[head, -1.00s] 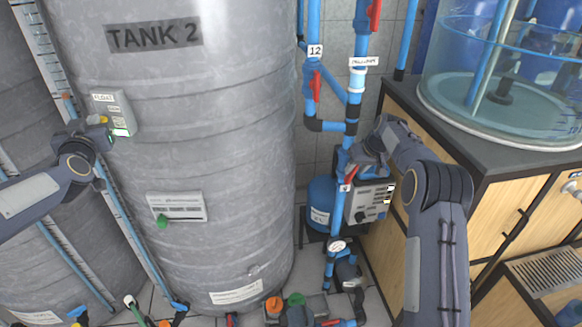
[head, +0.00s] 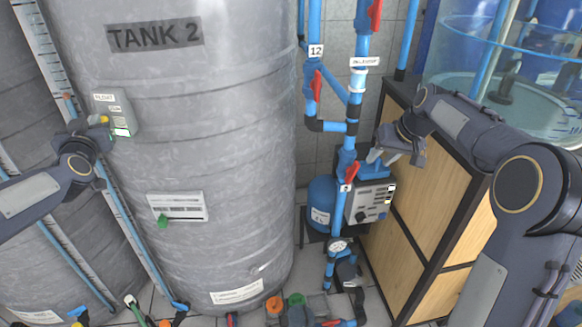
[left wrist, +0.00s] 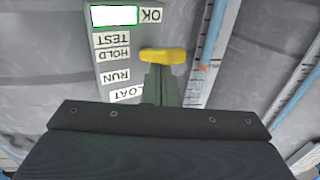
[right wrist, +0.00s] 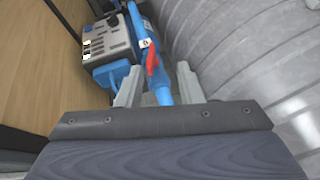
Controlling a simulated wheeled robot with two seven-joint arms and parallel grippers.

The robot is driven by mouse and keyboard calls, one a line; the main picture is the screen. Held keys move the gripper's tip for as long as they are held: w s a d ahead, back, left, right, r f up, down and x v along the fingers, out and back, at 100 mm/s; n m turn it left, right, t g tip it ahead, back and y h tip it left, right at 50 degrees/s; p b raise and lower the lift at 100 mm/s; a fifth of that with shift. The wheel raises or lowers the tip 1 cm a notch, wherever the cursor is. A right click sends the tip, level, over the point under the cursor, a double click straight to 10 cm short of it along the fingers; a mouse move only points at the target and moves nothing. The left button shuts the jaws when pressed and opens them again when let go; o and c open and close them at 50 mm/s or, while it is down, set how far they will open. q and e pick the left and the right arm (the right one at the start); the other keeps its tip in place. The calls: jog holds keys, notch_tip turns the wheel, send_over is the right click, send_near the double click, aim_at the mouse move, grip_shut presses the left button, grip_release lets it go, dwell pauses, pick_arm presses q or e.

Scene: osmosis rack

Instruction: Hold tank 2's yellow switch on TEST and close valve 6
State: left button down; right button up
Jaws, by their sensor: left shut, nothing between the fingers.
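Tank 2 (head: 230,120) is a large grey ribbed tank. Its switch box (head: 114,113) carries a yellow switch (left wrist: 163,56), beside the TEST and HOLD labels (left wrist: 112,46) in the left wrist view. A white, green-edged window (left wrist: 114,16) sits by OK. My left gripper (left wrist: 160,75) is shut with its fingertips against or just beside the switch, not around it. A red valve handle (right wrist: 152,58) sits on a blue pipe, also in the head view (head: 352,171); its number tag is too small to read surely. My right gripper (right wrist: 159,70) is open, its fingers either side of the pipe in view.
A grey pump unit (head: 372,203) stands behind the lower pipe. A wooden cabinet (head: 410,215) is close on the right, under my right arm. Other red handles (head: 317,86) sit higher on the pipes. Tank 2's wall bounds the valve's left side.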

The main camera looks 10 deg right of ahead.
jog(key=s+a+r, duration=0.1)
jog(key=s+a, duration=0.2)
jog(key=s, duration=0.7)
jog(key=shift+s+r+m+y, duration=0.2)
jog(key=shift+r+m+y, duration=0.1)
jog(key=shift+r, duration=0.1)
jog(key=shift+f, duration=0.1)
jog(key=m+t+h, duration=0.2)
jog(key=t+h, duration=0.1)
jog(key=t, duration=1)
send_near(354, 176)
jog(key=w, duration=0.9)
jog(key=shift+w+a+f, duration=0.1)
jog(key=shift+w, duration=0.25)
grip_shut()
